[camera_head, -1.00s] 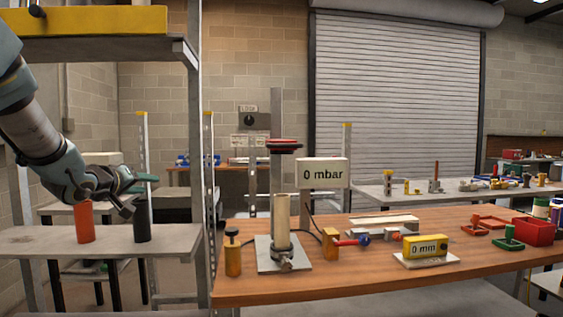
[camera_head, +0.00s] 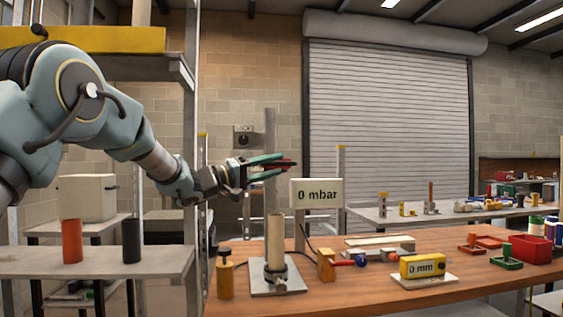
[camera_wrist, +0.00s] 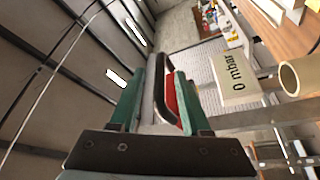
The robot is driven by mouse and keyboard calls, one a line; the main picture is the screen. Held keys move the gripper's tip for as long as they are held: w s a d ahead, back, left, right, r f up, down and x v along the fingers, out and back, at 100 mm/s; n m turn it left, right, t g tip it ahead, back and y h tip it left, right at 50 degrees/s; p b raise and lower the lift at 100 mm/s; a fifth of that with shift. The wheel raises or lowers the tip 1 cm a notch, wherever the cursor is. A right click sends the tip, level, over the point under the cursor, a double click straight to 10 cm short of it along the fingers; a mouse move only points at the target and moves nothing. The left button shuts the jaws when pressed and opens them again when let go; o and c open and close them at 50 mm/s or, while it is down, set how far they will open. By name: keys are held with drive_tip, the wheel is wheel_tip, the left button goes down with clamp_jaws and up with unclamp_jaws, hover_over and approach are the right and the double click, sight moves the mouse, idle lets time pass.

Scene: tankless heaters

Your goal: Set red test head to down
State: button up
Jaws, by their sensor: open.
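The red test head (camera_head: 286,164) is a flat red disc with a dark rim, raised on a grey post (camera_head: 270,128) well above an upright tan tube (camera_head: 276,238). The tube stands in a clamp on a grey plate. My gripper (camera_head: 277,167) is at the head from the left, its green fingers open above and below the disc's edge. In the wrist view the red head (camera_wrist: 172,100) and its dark rim show between the two fingers. Whether the fingers touch it cannot be told. Much of the head is hidden by the fingers.
A "0 mbar" display (camera_head: 317,193) stands close to the right of the post. A yellow "0 mm" gauge (camera_head: 422,264) and small fixtures lie on the wooden bench (camera_head: 350,296). A shelf upright (camera_head: 191,200) stands near my arm. Red and black cylinders sit on the left table.

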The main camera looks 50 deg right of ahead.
drive_tip(key=shift+x, duration=1.5)
clamp_jaws()
drive_tip(key=shift+w, duration=0.1)
